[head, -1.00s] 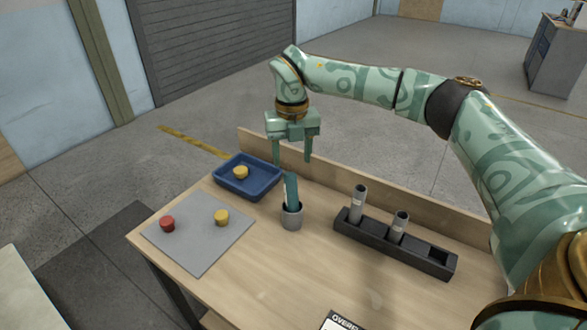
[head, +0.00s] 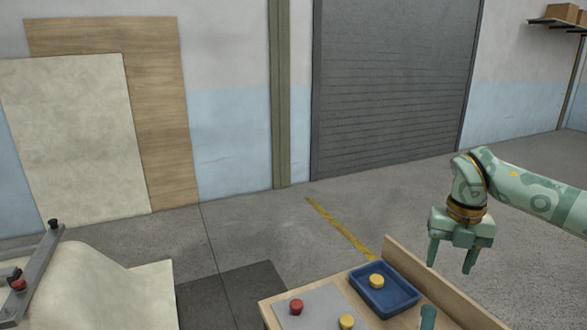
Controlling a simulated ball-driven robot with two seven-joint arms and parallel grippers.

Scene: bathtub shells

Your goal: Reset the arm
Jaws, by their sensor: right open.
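My right gripper (head: 451,262) hangs above the back edge of the wooden table at the right of the head view. Its two fingers point down, spread apart, with nothing between them. My right arm (head: 530,195) comes in from the right edge. My left gripper is not in view. Below and left of the right gripper is a blue tray (head: 404,300) with a yellow round piece (head: 376,281) in it. A grey mat (head: 318,312) holds a red round piece (head: 296,307) and a yellow one (head: 346,322).
The table's raised back board (head: 405,258) runs close below the right gripper. A teal object's top (head: 428,316) shows at the bottom edge. A pale shell (head: 95,285) with a grey bar (head: 40,270) lies at lower left.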

